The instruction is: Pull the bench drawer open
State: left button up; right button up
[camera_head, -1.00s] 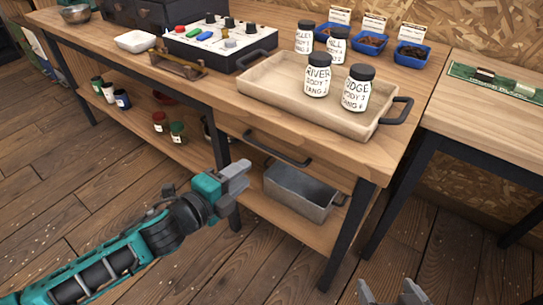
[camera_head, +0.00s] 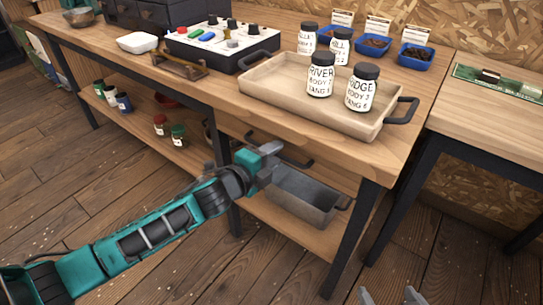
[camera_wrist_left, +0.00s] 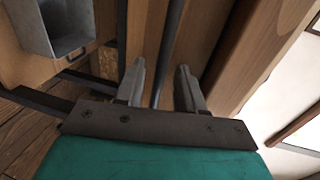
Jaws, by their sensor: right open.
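The bench drawer sits under the bench top and appears shut. Its dark bar handle (camera_head: 297,161) is partly hidden behind my left gripper (camera_head: 272,157) in the head view. In the left wrist view the handle (camera_wrist_left: 170,50) runs between the two separated fingers of my left gripper (camera_wrist_left: 160,88). The fingers stand on either side of the bar, with gaps visible. My right gripper (camera_head: 393,297) is open and empty at the bottom edge of the head view, away from the bench.
A wooden tray (camera_head: 265,90) with labelled jars stands on the bench top (camera_head: 215,98) above the drawer. A metal bin (camera_head: 305,197) sits on the lower shelf; it also shows in the left wrist view (camera_wrist_left: 65,40). A second table (camera_head: 490,115) stands at right.

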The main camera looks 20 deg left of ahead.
pick_arm(q)
grip_shut()
dwell(0.6)
